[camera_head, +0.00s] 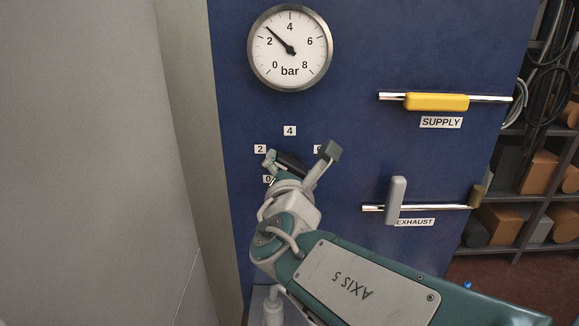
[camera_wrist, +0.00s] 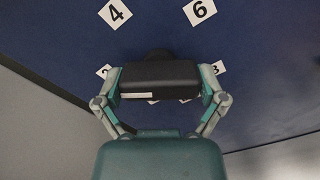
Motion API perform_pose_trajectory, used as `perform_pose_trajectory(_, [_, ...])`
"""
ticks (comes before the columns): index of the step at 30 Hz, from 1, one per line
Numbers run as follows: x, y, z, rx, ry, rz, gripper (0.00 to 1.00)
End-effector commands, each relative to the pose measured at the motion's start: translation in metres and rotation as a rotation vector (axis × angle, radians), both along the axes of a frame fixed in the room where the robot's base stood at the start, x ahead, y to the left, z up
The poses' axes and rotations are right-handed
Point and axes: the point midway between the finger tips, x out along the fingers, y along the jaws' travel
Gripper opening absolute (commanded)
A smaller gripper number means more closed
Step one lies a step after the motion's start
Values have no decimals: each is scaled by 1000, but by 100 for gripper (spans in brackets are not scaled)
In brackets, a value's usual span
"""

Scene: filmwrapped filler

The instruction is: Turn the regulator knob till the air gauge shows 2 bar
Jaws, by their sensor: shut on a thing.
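The air gauge (camera_head: 290,47) is a round white dial marked 0 to 8 bar, high on the blue panel. Its needle points up and left, between 2 and 4, a little past 2, at roughly 2.6. The regulator knob (camera_wrist: 160,72) is a black bar-shaped handle below the gauge. My gripper (camera_wrist: 160,84) is shut on it, one finger at each end; in the head view my gripper (camera_head: 301,157) partly covers it. Number labels 2 (camera_head: 260,149) and 4 (camera_head: 289,131) show around the knob; others are partly hidden.
To the right, a yellow supply handle (camera_head: 437,102) sits on a rail, and a grey exhaust handle (camera_head: 396,200) stands on a lower rail. Shelves with boxes (camera_head: 531,177) are farther right. A pale wall (camera_head: 95,160) lies close on the left.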

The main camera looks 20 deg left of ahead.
Motion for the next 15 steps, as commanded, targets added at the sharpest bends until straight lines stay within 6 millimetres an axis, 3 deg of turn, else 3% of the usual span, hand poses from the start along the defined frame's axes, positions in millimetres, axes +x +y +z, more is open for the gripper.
perform_pose_trajectory(15, [0,1,-3,95,34,2,42])
